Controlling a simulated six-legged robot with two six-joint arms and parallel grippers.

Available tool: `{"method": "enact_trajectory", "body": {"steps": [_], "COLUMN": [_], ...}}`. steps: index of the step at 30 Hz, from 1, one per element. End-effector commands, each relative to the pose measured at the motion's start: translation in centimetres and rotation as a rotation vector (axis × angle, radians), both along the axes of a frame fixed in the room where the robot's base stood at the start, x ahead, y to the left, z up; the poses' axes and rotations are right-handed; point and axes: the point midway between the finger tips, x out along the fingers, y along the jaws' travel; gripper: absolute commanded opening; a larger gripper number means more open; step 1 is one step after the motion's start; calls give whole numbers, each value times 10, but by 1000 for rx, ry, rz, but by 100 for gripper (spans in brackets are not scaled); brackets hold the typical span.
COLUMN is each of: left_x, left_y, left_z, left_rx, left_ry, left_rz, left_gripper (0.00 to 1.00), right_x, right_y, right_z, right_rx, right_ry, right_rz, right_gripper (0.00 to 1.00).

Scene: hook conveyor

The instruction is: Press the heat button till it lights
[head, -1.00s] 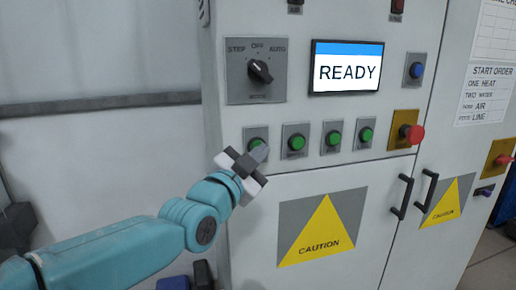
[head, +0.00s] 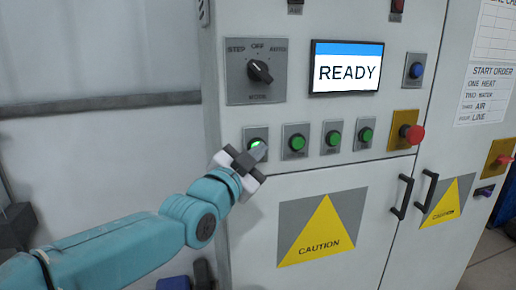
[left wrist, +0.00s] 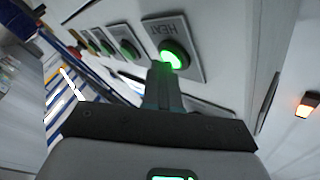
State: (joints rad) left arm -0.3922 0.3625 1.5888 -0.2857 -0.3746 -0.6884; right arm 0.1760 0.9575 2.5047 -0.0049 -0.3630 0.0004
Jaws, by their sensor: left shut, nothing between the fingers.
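The heat button (left wrist: 173,56) is a round green button on a grey plate marked HEAT; it glows bright green in the left wrist view. In the head view the heat button (head: 256,145) is the leftmost of the green row, partly hidden by my gripper, and looks brighter than the others. My left gripper (head: 259,152) is shut and empty, its fingertips at the button. In the left wrist view the fingertips (left wrist: 162,68) overlap the button's lower edge; whether they touch it I cannot tell for sure. My right gripper is not in view.
More green buttons (head: 297,143) sit in a row to the right, unlit. A red emergency knob (head: 412,134), a mode dial (head: 260,71) and a READY screen (head: 346,68) are on the same cabinet. Black door handles (head: 402,197) stick out lower right.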

Motion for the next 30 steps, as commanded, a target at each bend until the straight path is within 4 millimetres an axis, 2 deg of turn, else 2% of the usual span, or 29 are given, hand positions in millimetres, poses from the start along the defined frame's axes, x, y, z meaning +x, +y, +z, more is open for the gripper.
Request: {"method": "enact_trajectory", "body": {"steps": [5, 15, 25, 30], "left_x": [-1, -15, -17, -30], "left_y": [0, -5, -5, -10], "left_z": [-1, -3, -1, -2], "left_rx": [0, 0, 0, -1], "left_ry": [0, 0, 0, -1], "left_rz": [1, 1, 0, -1], "left_gripper": [0, 0, 0, 0], "right_x": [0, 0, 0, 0], "right_y": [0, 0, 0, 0], "right_z": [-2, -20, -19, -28], "right_rx": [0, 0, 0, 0], "right_ry": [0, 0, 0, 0], "right_rz": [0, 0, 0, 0], "right_gripper": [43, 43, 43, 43]}}
